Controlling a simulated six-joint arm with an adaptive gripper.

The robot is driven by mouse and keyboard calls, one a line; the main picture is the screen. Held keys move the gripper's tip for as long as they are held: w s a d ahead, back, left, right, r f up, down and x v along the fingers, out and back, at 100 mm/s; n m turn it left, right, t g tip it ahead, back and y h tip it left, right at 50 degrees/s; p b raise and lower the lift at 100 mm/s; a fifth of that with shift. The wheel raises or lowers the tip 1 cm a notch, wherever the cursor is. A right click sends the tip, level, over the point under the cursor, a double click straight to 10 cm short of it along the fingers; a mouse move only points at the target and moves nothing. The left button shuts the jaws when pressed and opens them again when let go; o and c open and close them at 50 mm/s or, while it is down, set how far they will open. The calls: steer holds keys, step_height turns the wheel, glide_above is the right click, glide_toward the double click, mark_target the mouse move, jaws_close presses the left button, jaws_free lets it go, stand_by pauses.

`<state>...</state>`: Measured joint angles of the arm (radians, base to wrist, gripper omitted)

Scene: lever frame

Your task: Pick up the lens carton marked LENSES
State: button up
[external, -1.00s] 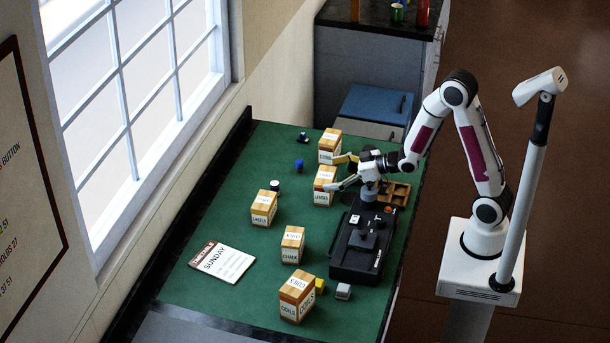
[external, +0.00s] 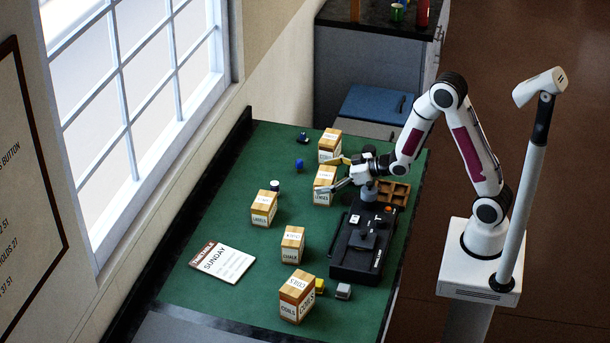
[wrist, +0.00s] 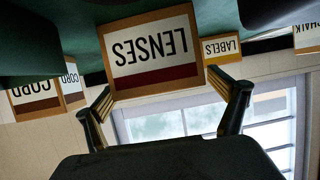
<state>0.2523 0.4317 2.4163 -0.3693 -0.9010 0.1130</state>
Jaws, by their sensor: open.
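The lens carton (external: 323,186) is a small tan box with a white label, standing upright on the green bench top. In the wrist view its LENSES label (wrist: 152,52) shows upside down, straight ahead. My gripper (external: 342,172) is open at the carton's right side in the external view, its fingers pointing left toward it. In the wrist view the two fingertips (wrist: 168,95) lie to either side of the carton's image. I cannot tell whether either finger touches it.
The CORD carton (external: 330,146) stands close behind the lens carton. The LABELS carton (external: 263,208) and CHALK carton (external: 292,244) stand to the left and front. A black lever device (external: 352,262) and a wooden compartment tray (external: 399,190) lie near my arm.

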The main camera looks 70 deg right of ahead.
steer(key=shift+w+f, duration=0.55)
steer(key=shift+w, duration=0.05)
steer(key=shift+x, duration=1.1)
steer(key=shift+r, duration=0.1)
steer(key=c, duration=1.3)
